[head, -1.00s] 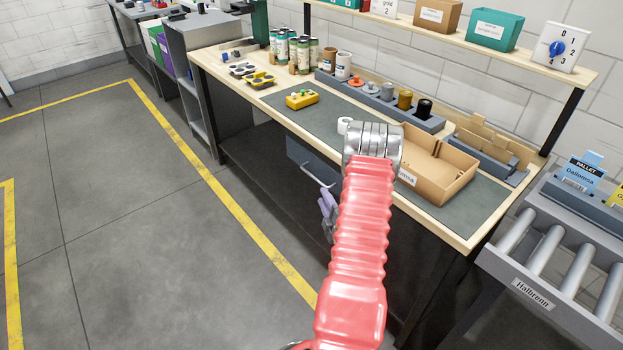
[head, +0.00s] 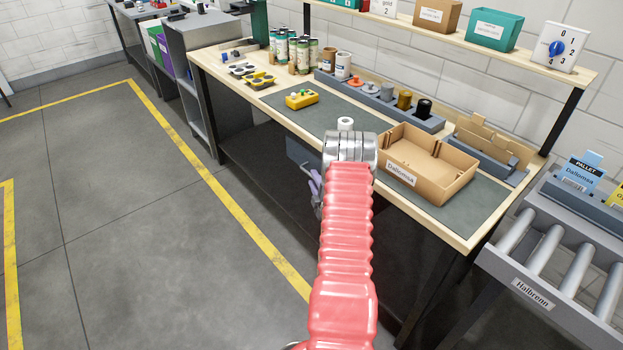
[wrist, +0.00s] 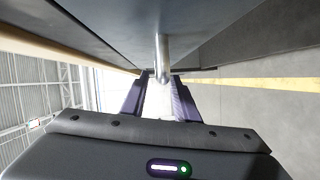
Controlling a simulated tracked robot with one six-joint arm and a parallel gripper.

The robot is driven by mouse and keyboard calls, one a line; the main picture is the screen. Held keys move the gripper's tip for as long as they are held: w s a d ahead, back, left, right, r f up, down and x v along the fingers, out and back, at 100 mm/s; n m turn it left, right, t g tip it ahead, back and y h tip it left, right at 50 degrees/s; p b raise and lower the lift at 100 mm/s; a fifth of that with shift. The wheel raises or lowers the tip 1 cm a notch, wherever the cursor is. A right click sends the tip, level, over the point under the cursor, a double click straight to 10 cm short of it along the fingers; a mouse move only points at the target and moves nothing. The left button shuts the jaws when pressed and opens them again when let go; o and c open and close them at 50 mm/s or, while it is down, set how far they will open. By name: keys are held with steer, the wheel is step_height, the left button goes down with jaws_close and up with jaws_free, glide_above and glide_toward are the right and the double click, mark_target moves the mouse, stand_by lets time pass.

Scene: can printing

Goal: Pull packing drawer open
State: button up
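The packing drawer (head: 302,151) is a blue-grey front under the bench's front edge; my arm hides its right part. In the wrist view its grey face (wrist: 100,30) fills the top. The drawer's silver handle (wrist: 162,58) stands out from that face, with its near end between my fingertips. My gripper (wrist: 160,88) has its two dark purple fingers apart, one on each side of the handle; I cannot tell whether they touch it. In the head view my gripper (head: 316,188) shows only in part beside my red arm, in front of the drawer.
The bench (head: 290,125) holds an open cardboard box (head: 425,180), a white roll (head: 345,123), a yellow button box (head: 302,99) and several cans (head: 292,50). A roller conveyor (head: 545,250) stands at the right. The floor (head: 150,240) left of the bench is clear.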

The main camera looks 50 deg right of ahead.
steer(key=shift+x, duration=1.4)
steer(key=shift+c, duration=0.7)
jaws_close()
steer(key=shift+s+a, duration=0.15)
steer(key=shift+a, duration=0.05)
steer(key=shift+f, duration=0.1)
